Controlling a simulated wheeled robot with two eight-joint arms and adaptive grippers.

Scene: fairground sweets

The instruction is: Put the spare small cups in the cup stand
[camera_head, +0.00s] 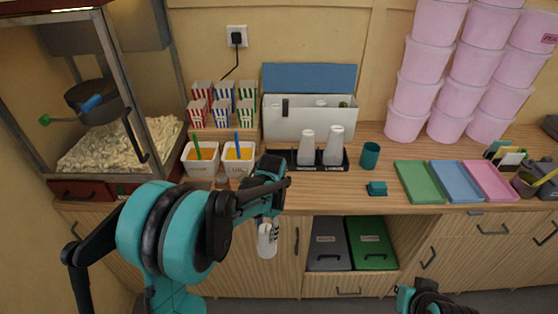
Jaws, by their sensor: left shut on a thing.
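My left gripper (268,218) points down in front of the counter's edge. It is shut on a small white cup (267,241), which hangs below it in front of the cupboard doors. The fingers partly hide the cup's top. The black cup stand (322,167) sits on the counter, with two white upside-down cup stacks (306,147) (333,147) in its middle and right places. The stand's left part is partly hidden behind my left arm. Part of my right arm shows at the bottom right edge; its fingers are out of the picture.
A white box (300,118) stands behind. Pink tubs (407,96) are stacked at the right.

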